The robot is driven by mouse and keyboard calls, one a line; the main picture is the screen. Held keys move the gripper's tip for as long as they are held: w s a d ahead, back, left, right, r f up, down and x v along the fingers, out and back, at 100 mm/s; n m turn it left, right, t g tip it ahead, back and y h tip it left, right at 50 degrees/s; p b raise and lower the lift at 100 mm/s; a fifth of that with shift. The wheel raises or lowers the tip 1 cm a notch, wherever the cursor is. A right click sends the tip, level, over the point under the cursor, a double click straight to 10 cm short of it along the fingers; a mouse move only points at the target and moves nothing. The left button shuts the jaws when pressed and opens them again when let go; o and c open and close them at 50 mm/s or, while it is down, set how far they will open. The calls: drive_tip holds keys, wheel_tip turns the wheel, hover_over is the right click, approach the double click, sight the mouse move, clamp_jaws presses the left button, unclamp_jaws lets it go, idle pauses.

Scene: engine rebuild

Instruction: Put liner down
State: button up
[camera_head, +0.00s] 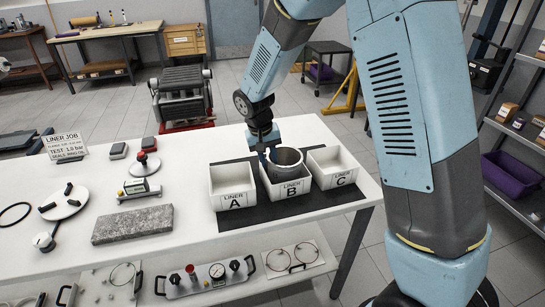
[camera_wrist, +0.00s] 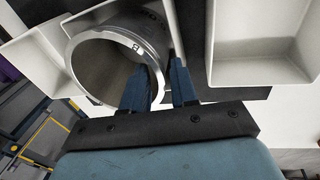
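The liner (camera_head: 285,158) is a grey metal cylinder with an open bore. It stands in the white bin marked LINER B (camera_head: 284,192), its rim above the bin's walls; whether it touches the floor is hidden. My gripper (camera_head: 268,151) reaches down at the liner's left side. In the wrist view, my gripper (camera_wrist: 163,75) has one finger inside the bore and one outside, with the wall of the liner (camera_wrist: 105,62) between them. The empty bins marked LINER A (camera_head: 233,201) and LINER C (camera_head: 341,180) stand on either side.
The bins stand on a dark mat (camera_head: 312,204) on the white table. To the left are a granite block (camera_head: 133,225), a dial gauge stand (camera_head: 139,190) and a LINER JOB sign (camera_head: 66,147). A lower shelf holds a gauge panel (camera_head: 207,277). An engine block (camera_head: 181,93) stands behind the table.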

drive_tip(key=shift+o, duration=0.8)
drive_tip(key=v, duration=1.2)
drive_tip(key=s+d+r+y, duration=0.1)
drive_tip(key=s+d+r, duration=0.2)
drive_tip(key=d+r, duration=0.5)
drive_tip(key=s+d+r+m+t, duration=0.1)
drive_tip(key=s+d+r+t, duration=0.1)
drive_tip(key=s+d, duration=0.7)
drive_tip(key=s+d+r+m+t+y, duration=0.1)
drive_tip(key=s+d+r, duration=0.3)
drive_tip(key=s+d, duration=0.6)
drive_tip(key=shift+s+m+t, duration=0.3)
drive_tip(key=shift+s+t, duration=0.4)
drive_tip(key=shift+s+d, duration=0.1)
